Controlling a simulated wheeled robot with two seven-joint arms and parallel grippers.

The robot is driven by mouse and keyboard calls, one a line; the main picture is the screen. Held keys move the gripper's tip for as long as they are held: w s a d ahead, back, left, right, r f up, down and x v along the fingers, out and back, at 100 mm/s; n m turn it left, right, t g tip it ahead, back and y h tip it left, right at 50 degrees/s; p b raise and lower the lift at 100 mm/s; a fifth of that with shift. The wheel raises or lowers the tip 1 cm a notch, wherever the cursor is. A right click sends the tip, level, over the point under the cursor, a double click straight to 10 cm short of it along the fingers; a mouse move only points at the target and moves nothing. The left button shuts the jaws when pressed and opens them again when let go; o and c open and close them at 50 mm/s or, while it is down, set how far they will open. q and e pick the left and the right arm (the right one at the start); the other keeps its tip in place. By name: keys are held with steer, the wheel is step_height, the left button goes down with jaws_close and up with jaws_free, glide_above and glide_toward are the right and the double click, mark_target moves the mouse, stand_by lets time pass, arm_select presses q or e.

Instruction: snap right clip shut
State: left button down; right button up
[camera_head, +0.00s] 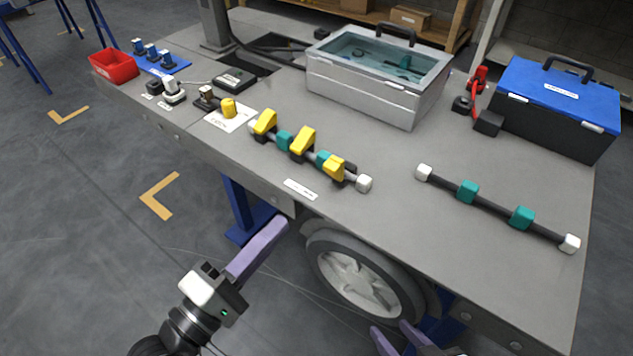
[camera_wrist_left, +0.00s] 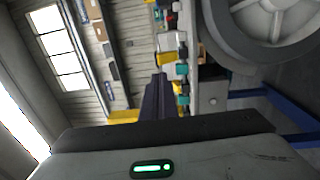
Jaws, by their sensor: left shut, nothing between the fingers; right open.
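Three yellow clips sit along a dark bar with teal blocks and white ends. The right clip (camera_head: 335,168) lies lower than the left clip (camera_head: 265,122) and middle clip (camera_head: 303,139), with a dark part beside it; whether it is latched is too small to tell. My left gripper (camera_head: 278,226) is shut and empty, off the table's front edge, below and left of the clip row. Its purple fingers (camera_wrist_left: 158,88) also show in the left wrist view, with yellow and teal parts beyond. My right gripper (camera_head: 388,338) is open at the bottom edge, apart from everything.
A second bar (camera_head: 495,208) with teal blocks and no clips lies at right. A clear-lidded case (camera_head: 365,92) and a blue-lidded toolbox (camera_head: 545,125) stand behind. A red bin (camera_head: 114,66) is at far left. A wheel (camera_head: 360,280) is below the front edge.

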mark_target(328, 170)
arm_select(q)
steer(key=b+x, duration=0.1)
steer(key=x, duration=1.1)
